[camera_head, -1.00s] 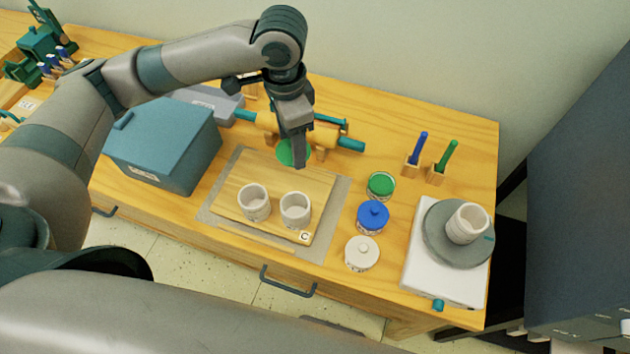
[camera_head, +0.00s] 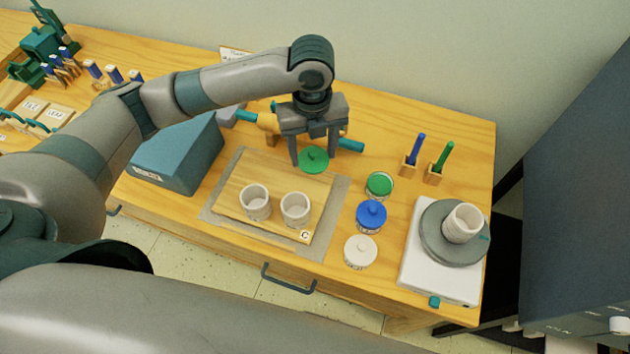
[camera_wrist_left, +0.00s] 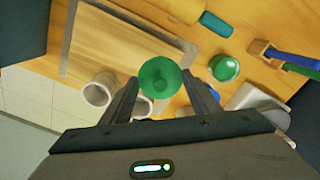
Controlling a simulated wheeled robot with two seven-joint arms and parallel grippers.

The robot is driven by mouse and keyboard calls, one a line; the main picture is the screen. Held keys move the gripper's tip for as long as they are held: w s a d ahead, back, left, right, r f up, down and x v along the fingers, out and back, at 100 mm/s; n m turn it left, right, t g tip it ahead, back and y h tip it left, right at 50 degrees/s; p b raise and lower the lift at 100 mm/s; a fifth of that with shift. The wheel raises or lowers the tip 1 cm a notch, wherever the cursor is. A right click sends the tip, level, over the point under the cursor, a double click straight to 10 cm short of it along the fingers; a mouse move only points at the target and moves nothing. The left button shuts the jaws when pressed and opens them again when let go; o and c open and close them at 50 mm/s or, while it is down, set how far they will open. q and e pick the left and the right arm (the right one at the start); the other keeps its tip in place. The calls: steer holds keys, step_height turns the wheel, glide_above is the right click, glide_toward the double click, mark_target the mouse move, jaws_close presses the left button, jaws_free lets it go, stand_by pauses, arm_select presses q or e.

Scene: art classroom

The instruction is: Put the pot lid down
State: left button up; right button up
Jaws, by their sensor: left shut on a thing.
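The green pot lid (camera_head: 314,160) is a round disc with a small knob. My left gripper (camera_head: 314,161) has a finger at each side of it and holds it above the back right part of the wooden board. In the left wrist view the lid (camera_wrist_left: 160,75) shows between the fingertips, knob facing the camera. An open pot with green contents (camera_head: 380,185) stands right of the board. My right gripper is out of view.
Two pale cups (camera_head: 255,203) (camera_head: 295,209) stand on the wooden board (camera_head: 275,178). A roller (camera_head: 351,145) lies behind it. A teal box (camera_head: 178,155) is at left. A grey turntable (camera_head: 440,248) with a cup and two upright tools (camera_head: 415,149) are at right.

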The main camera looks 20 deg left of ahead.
arm_select(q)
steer(key=shift+w+d+f+m, duration=0.1)
steer(key=shift+f+m, duration=0.05)
steer(key=shift+m, duration=0.5)
steer(key=shift+d+f+m, duration=0.1)
steer(key=shift+f+m, duration=0.05)
steer(key=shift+m, duration=0.5)
steer(key=p, duration=0.2)
glide_above(315, 184)
step_height(315, 184, down, 5)
steer(key=shift+f, duration=0.65)
steer(key=shift+f, duration=0.1)
step_height(315, 184, down, 3)
steer(key=shift+r+p, duration=0.2)
steer(key=shift+p, duration=0.25)
steer(key=shift+f, duration=0.45)
steer(key=shift+f, duration=0.15)
